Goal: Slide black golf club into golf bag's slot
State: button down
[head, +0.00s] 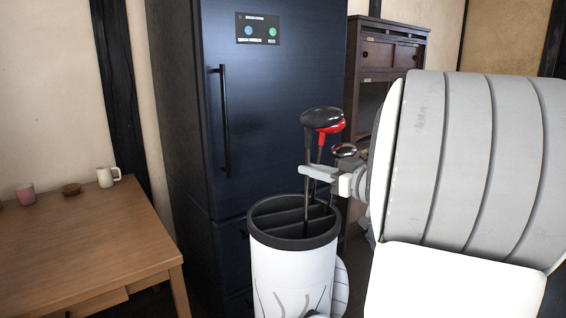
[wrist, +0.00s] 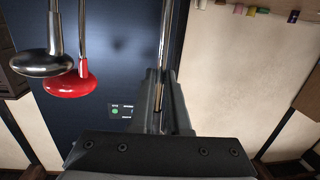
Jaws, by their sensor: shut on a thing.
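The black golf club (head: 314,116) stands near upright, head up, in the head view. My gripper (head: 308,171) is shut on its shaft below the head. The shaft also shows between the fingers in the wrist view (wrist: 163,45); the head is out of sight there. The white golf bag (head: 285,268) has a dark rim and divided slots. The held shaft runs down into the bag's opening, toward its front right part. Its lower end is hidden, so I cannot tell how deep it reaches.
A red club (wrist: 70,84) and a dark chrome club (wrist: 40,64) stand beside the held club, close to my gripper. A dark fridge (head: 275,100) is behind the bag. A wooden table (head: 95,235) with mugs is at left. A brown cabinet (head: 390,52) stands behind my arm.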

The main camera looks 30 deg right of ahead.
notch_tip(320, 180, down, 9)
jog(key=shift+r, duration=0.15)
dwell(0.9)
jog(key=c, duration=0.8)
grip_release()
jog(key=o, duration=0.8)
dwell(0.5)
jog(key=s+d, duration=0.1)
jog(key=s, duration=0.9)
jog(key=s+d, duration=0.2)
jog(key=s, duration=0.9)
jog(key=shift+s+d, duration=0.25)
jog(key=shift+s, duration=0.05)
dwell(2.1)
